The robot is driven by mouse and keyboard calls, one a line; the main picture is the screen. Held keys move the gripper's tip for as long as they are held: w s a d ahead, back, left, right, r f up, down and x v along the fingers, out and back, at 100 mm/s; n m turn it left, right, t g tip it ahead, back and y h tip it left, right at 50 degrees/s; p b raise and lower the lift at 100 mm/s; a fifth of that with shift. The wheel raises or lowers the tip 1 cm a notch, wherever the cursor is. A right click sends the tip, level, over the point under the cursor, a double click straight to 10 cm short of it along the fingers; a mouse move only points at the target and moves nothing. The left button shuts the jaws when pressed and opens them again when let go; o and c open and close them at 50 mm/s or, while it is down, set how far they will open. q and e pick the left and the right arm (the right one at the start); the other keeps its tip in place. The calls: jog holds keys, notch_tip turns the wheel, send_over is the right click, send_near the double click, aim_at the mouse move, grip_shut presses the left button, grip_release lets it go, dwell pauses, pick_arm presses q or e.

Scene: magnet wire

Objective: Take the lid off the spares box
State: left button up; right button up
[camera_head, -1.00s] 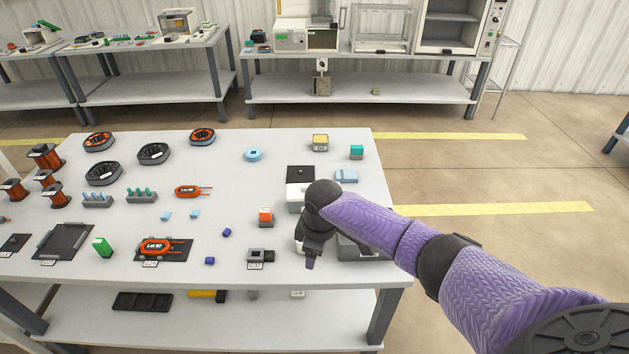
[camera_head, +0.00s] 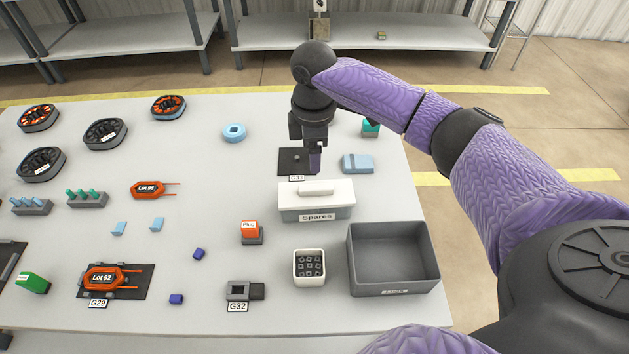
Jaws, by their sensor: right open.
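My right gripper (camera_head: 312,168) is open and points down just behind the handle in the picture, over or near a dark square mat. It looks apart from the lid, but its exact height is hard to tell. My left gripper is out of view.
A large open grey bin (camera_head: 394,258) stands at front right of the box, beside a white container with a dark grid (camera_head: 309,267). A light-blue block (camera_head: 357,163) is behind right, and a dark mat (camera_head: 290,162) directly behind.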

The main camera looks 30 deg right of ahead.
aim_at(316, 187)
jog(key=f+b, duration=0.1)
jog(key=f, duration=0.1)
jog(key=f+b, duration=0.1)
jog(key=f, duration=0.2)
jog(key=s+f+b, duration=0.1)
jog(key=f, duration=0.2)
jog(key=shift+s+a+f+b, duration=0.1)
jog(key=shift+a+f+b, duration=0.05)
jog(key=shift+b, duration=0.2)
jog(key=shift+f, duration=0.25)
jog(key=shift+r, duration=0.15)
jog(key=shift+c, duration=0.3)
grip_shut()
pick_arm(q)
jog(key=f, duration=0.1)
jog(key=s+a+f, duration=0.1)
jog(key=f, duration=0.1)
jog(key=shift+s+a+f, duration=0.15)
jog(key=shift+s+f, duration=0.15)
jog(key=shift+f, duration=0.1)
